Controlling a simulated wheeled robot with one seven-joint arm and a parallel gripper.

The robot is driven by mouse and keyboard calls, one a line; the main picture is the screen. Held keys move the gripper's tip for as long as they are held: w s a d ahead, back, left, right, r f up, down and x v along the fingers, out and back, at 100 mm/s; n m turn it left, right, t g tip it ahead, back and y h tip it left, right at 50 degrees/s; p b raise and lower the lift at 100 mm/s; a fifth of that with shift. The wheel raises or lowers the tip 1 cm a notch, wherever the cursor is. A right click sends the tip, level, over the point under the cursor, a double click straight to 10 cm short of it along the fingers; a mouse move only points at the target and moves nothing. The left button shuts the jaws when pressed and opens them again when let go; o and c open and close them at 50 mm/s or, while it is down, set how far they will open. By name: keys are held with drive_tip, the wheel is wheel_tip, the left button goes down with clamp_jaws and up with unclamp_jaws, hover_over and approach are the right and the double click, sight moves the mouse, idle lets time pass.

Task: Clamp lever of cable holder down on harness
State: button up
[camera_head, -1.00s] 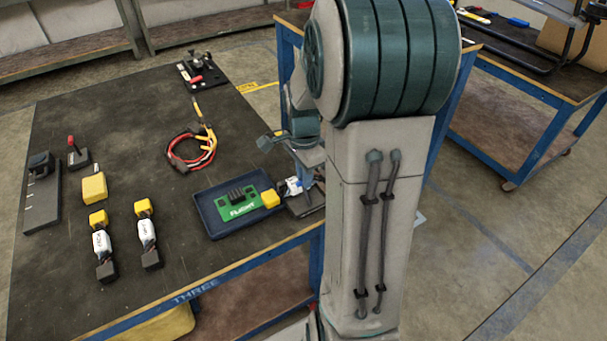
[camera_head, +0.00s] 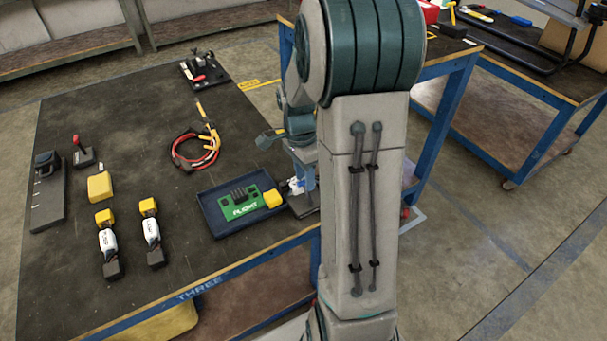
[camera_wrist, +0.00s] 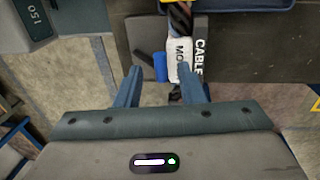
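The cable holder shows in the wrist view as a dark plate (camera_wrist: 144,34) with a block marked CABLE (camera_wrist: 200,48). A harness with a white sleeve (camera_wrist: 180,56), lettered "MO", lies beside that block. A short blue piece (camera_wrist: 160,66), likely the lever, is left of the sleeve; I cannot tell its angle. My gripper (camera_wrist: 158,72) is open, its fingers apart to either side of the blue piece and sleeve; contact cannot be told.
A blue tray (camera_head: 213,219) with a green board (camera_head: 240,203) is left of the holder. A red and yellow cable coil (camera_head: 196,150) lies behind it. Two yellow-ended white packs (camera_head: 107,240) lie farther left. The table's front edge (camera_head: 200,290) is close to the holder.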

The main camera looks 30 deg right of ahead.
drive_tip(key=shift+r, duration=0.1)
wheel_tip(320, 180, up, 14)
drive_tip(key=w+p, duration=0.2)
drive_tip(key=p, duration=0.1)
drive_tip(key=shift+f, duration=0.25)
drive_tip(key=shift+c, duration=0.4)
